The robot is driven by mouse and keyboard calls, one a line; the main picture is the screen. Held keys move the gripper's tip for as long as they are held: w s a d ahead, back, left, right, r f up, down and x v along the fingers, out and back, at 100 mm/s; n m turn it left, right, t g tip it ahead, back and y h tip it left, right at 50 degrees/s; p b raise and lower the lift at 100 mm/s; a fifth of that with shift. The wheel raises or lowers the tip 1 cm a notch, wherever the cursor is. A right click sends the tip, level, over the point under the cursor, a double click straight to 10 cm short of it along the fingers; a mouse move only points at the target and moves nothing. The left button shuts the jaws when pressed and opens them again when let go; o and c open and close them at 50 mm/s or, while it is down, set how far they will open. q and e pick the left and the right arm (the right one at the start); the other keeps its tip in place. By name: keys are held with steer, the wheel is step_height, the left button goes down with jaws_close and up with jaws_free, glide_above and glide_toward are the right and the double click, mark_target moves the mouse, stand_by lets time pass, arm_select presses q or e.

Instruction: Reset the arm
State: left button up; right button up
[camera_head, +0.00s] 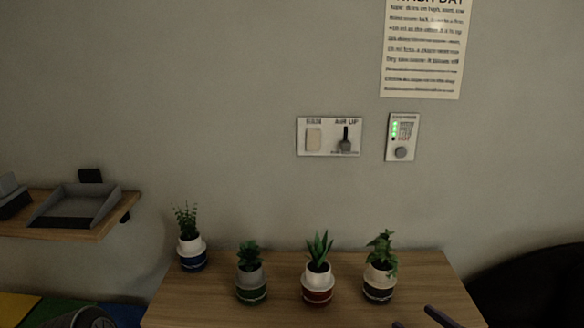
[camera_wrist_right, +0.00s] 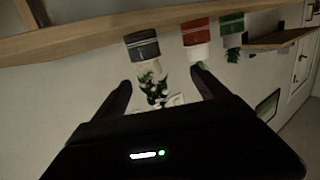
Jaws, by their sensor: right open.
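My right gripper (camera_head: 413,316) shows at the bottom right of the head view as two dark fingertips in front of the table. In the right wrist view the gripper (camera_wrist_right: 161,76) is open, with its fingers well apart and nothing held between them. That view is upside down, and a plant in a grey-banded pot (camera_wrist_right: 143,45) shows beyond the gap between the fingers. My left gripper is not in view.
A wooden table (camera_head: 215,309) bears potted plants with blue (camera_head: 193,261), green (camera_head: 251,288), red (camera_head: 317,288) and dark grey (camera_head: 379,286) bands. The wall holds a switch panel (camera_head: 328,136), a small lit panel (camera_head: 403,137) and a notice (camera_head: 424,50). A shelf (camera_head: 112,222) with a grey tray (camera_head: 78,205) is at left.

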steer(key=s+a+f+m+g+h, duration=0.2)
steer(key=s+f+m+g+h, duration=0.15)
steer(key=f, duration=0.55)
steer(key=s+a+f+m+g+h, duration=0.1)
steer(key=s+f+m+g+h, duration=0.2)
steer(key=f, duration=0.7)
steer(key=s+a+f+g+y, duration=0.1)
steer(key=s+a+f+g, duration=0.3)
steer(key=s+a, duration=0.5)
steer(key=s+a+f+g+y, duration=0.2)
steer(key=s+a+f+g, duration=0.2)
steer(key=s+a+f, duration=0.3)
steer(key=s+a, duration=0.3)
steer(key=s, duration=0.4)
steer(key=shift+f+m, duration=0.1)
steer(key=shift+m, duration=0.15)
